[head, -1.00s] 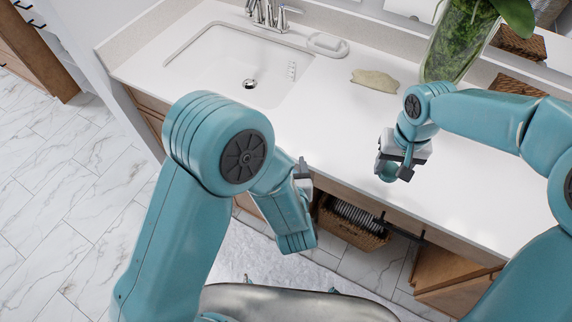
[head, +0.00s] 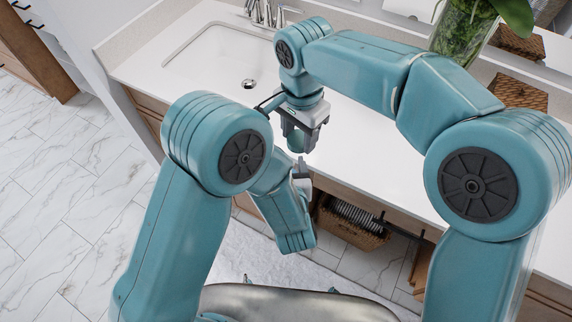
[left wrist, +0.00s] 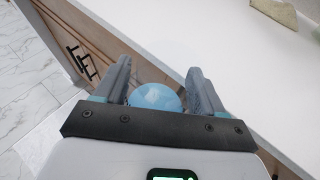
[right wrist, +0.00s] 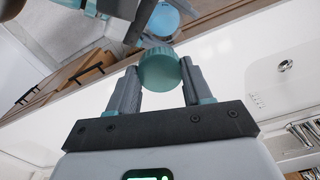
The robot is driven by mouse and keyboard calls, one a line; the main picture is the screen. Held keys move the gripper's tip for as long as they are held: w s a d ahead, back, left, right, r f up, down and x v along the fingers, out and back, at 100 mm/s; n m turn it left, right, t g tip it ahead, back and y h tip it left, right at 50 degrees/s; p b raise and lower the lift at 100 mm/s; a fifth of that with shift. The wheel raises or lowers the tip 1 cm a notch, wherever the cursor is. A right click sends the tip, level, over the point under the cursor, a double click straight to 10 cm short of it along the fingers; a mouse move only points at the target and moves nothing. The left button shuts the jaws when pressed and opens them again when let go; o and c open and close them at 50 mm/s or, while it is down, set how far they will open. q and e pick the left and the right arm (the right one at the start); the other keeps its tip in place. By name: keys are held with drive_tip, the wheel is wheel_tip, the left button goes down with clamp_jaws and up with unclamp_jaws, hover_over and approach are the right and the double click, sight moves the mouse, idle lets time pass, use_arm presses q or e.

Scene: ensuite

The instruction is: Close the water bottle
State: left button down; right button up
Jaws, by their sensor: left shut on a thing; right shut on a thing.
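My right gripper (head: 298,138) points down near the counter's front edge. It is shut on a round teal cap (right wrist: 158,72), which sits between its fingertips in the right wrist view. My left gripper (left wrist: 155,88) is shut on the blue water bottle (left wrist: 155,98), whose rounded blue top shows between the fingers. The bottle also shows beyond the cap in the right wrist view (right wrist: 163,19). In the head view the left arm hides most of the bottle.
The white counter (head: 360,150) lies behind the grippers, with a sink (head: 225,55) at its left. A glass vase of greenery (head: 465,28) stands at the back right. A basket (head: 350,228) is below the counter.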

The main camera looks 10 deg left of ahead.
drive_tip(key=shift+s+a+r+n, duration=0.1)
drive_tip(key=shift+s+a+n, duration=0.1)
drive_tip(key=shift+s+a, duration=0.25)
drive_tip(key=shift+s+a+r+n, duration=0.1)
drive_tip(key=shift+s+a+n, duration=0.1)
drive_tip(key=shift+a, duration=0.45)
drive_tip(key=shift+f, duration=0.15)
drive_tip(key=shift+f, duration=1.9)
drive_tip(key=shift+f, duration=0.1)
drive_tip(key=shift+f, duration=0.8)
drive_tip(key=shift+d+f, duration=0.1)
drive_tip(key=shift+f, duration=0.8)
drive_tip(key=shift+r, duration=0.1)
